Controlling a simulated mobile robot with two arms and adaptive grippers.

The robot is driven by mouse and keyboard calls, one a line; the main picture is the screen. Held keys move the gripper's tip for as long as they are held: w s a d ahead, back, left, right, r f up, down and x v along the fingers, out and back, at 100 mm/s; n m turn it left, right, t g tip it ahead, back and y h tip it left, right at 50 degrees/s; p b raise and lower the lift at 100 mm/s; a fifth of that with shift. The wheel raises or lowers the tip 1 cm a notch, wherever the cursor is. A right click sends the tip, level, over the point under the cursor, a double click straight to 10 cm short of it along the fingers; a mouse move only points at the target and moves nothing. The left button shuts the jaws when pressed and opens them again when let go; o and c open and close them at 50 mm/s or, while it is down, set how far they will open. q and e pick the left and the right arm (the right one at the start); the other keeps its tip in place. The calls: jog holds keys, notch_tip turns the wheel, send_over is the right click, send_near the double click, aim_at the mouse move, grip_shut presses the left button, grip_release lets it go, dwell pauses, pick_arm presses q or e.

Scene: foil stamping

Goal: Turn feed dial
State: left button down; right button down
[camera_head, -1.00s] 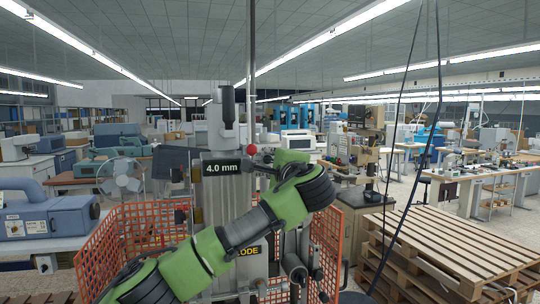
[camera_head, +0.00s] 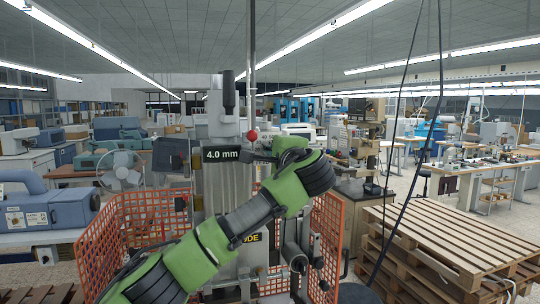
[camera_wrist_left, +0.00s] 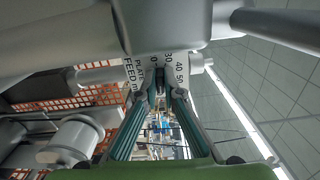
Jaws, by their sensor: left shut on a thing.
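The grey stamping machine (camera_head: 222,190) stands upright ahead of me, its small black display (camera_head: 221,155) reading 4.0 mm. My left gripper (camera_head: 261,156) is at the machine's upper right side, largely hidden behind my own green wrist in the head view. In the left wrist view the two teal fingers of the left gripper (camera_wrist_left: 160,95) are shut on the feed dial (camera_wrist_left: 160,72). Beside the dial are a pale scale with 30, 40 and 50 and a label with FEED (camera_wrist_left: 129,70). The dial itself is mostly covered by the fingers. My right gripper is out of view.
A red ball knob (camera_head: 252,135) sits just above the left gripper. Orange mesh guards (camera_head: 135,222) flank the machine. Stacked wooden pallets (camera_head: 455,240) stand at the right, with dark hanging cables in front. A blue-grey machine (camera_head: 45,205) is at the left.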

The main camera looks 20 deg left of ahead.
pick_arm(q)
jog(key=n+b, duration=0.2)
jog(key=n, duration=0.2)
jog(key=n+b, duration=0.3)
jog(key=n, duration=0.2)
jog(key=f+n+b, duration=0.1)
jog(key=n+b, duration=0.2)
jog(key=n, duration=0.2)
jog(key=shift+w+d, duration=0.1)
jog(key=shift+d, duration=0.1)
jog(key=shift+r+n, duration=0.1)
jog(key=shift+n, duration=0.3)
jog(key=c, duration=2.2)
grip_release()
jog(key=shift+r, duration=0.1)
jog(key=shift+d, duration=0.1)
